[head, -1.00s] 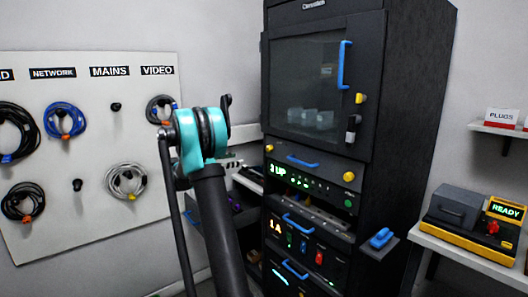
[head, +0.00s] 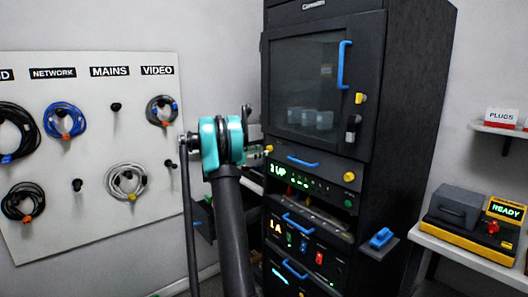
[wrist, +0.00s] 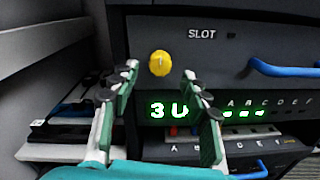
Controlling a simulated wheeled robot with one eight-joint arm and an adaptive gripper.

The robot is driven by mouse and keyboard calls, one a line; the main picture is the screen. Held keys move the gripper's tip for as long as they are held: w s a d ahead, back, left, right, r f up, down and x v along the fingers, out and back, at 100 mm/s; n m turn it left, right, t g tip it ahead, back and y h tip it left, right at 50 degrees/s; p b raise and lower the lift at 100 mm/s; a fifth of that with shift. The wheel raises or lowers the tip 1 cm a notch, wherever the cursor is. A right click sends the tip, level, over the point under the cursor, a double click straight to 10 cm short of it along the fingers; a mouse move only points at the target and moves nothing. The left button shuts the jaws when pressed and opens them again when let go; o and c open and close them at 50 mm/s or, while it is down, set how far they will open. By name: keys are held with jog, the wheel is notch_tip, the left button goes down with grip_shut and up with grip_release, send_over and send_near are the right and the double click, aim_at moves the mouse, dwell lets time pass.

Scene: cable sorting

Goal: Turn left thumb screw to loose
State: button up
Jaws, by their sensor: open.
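The left thumb screw is a yellow knob (head: 268,149) at the left end of a dark rack panel, below the glass door. In the wrist view the yellow knob (wrist: 159,63) sits just beyond and between the fingertips, with no visible contact. My gripper (wrist: 160,77) is open, its green-and-white fingers spread on either side of the knob. In the head view my teal arm joint hides most of the gripper. The right thumb screw (head: 349,176) is at the panel's other end.
A blue handle (head: 302,161) is on the panel to the right of the knob, and a green-lit display (head: 292,179) is below. A cable pegboard (head: 95,190) stands at left. A yellow device (head: 468,222) is on the right shelf.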

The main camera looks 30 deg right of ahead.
aim_at(267, 149)
jog(key=shift+d, duration=1.55)
grip_shut()
